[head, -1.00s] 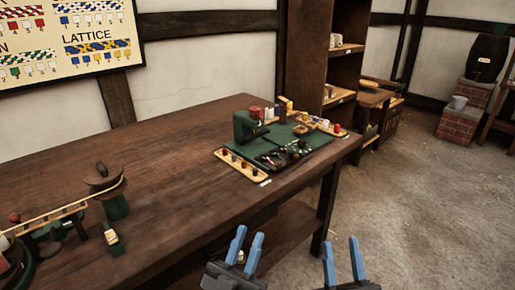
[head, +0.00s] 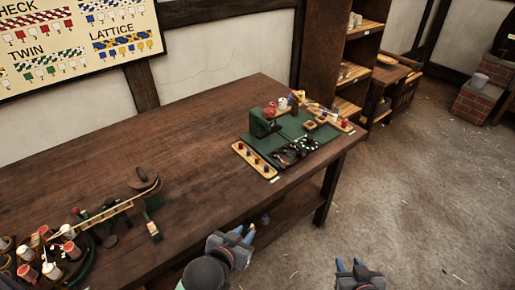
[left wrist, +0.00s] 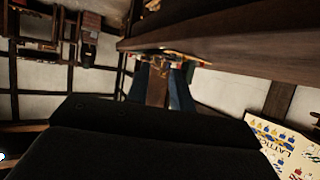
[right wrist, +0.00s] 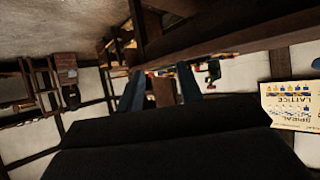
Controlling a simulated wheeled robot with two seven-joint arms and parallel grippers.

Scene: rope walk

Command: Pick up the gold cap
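I cannot pick out the gold cap for certain; the small items on the green work mat (head: 287,133) are too small to tell apart. A yellowish square piece (head: 309,125) lies near the mat's right side. My left gripper (head: 243,234) is at the table's front edge, in front of and below the mat. Its two blue fingers stand apart with nothing between them, as the left wrist view (left wrist: 160,90) shows. My right gripper (head: 348,266) is over the floor, right of the table. Its fingers are apart and empty in the right wrist view (right wrist: 160,92).
A dark wooden table (head: 190,140) carries the mat, a wooden tray of small pegs (head: 255,160) and a green block (head: 262,123). A round stand with several spools (head: 65,250) is at the left. A shelf (head: 345,75) stands behind. The table's middle is clear.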

